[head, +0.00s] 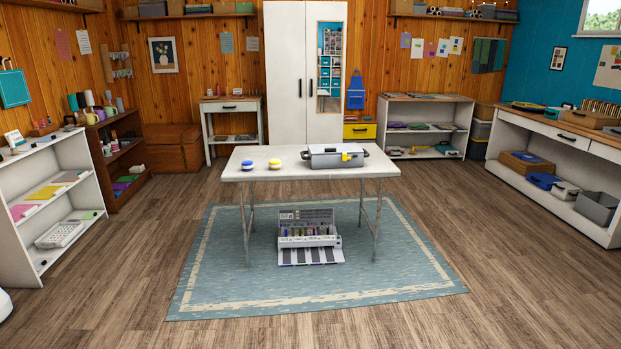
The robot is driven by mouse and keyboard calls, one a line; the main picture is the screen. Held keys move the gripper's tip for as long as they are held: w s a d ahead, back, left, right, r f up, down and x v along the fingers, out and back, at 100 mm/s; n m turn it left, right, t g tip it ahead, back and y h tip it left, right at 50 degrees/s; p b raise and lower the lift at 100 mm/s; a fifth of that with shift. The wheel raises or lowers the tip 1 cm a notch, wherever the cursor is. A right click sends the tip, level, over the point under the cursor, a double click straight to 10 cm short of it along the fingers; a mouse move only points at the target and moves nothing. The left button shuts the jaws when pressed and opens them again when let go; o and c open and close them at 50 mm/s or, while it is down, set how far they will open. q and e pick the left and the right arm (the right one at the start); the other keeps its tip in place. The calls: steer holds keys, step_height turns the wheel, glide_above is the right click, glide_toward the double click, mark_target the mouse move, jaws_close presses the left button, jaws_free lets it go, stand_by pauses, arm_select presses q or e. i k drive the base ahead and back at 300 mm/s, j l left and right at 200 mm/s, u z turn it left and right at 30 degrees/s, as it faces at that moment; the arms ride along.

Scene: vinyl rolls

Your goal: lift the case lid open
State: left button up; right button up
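A grey case (335,156) with a dark handle sits on the right half of the white table (232,170) in the middle of the room. Its lid looks closed. A yellow part (348,156) shows on its front, toward the right; it is too small to make out clearly. Neither of my grippers is in the head view, and nothing touches the case.
A machine with several coloured items (308,237) sits under the table on the blue rug (400,265). White shelves (50,195) stand at the left and a long bench (550,165) at the right. The floor in front is clear.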

mark_target(339, 149)
steer(key=i, duration=2.35)
